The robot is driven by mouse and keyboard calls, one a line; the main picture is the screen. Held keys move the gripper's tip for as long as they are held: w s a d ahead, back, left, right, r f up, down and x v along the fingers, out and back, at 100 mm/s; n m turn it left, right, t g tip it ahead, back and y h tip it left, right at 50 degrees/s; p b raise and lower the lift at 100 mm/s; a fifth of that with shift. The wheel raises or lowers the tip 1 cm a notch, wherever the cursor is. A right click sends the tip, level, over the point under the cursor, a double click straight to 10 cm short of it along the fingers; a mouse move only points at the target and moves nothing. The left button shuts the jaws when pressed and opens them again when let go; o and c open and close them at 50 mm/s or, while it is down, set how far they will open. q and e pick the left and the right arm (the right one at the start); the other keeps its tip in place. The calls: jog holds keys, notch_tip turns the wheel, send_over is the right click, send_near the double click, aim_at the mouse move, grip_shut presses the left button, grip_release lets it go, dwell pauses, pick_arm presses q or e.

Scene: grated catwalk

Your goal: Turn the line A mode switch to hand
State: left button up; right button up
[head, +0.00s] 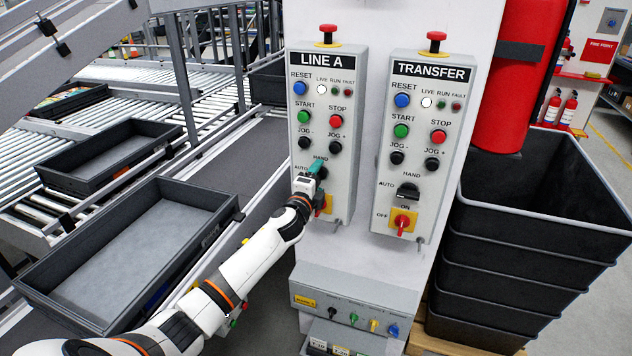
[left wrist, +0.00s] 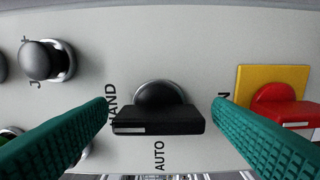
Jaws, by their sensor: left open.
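The LINE A mode switch is a black knob with a bar handle, shown close in the left wrist view (left wrist: 160,120). Its bar lies across that picture, with the white mark at the end beside the HAND label; the AUTO label is below it. My left gripper (left wrist: 160,105) is open, its teal fingers on either side of the bar with small gaps. In the head view, my left gripper (head: 314,170) is at the LINE A panel (head: 327,70) and hides most of the switch. My right gripper is not in view.
A red switch on a yellow plate (left wrist: 275,95) is close to the right finger; a black jog button (left wrist: 45,60) lies left. The TRANSFER panel (head: 430,110) stands to the right. Stacked dark bins (head: 520,240) and conveyor trays (head: 130,250) flank the column.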

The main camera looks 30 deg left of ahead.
pick_arm(q)
jog(key=shift+s, duration=0.1)
jog(key=b+v, duration=0.1)
jog(key=v, duration=1)
jog(key=shift+s+d+b, duration=0.2)
jog(key=shift+s+b, duration=0.1)
jog(key=shift+s, duration=0.1)
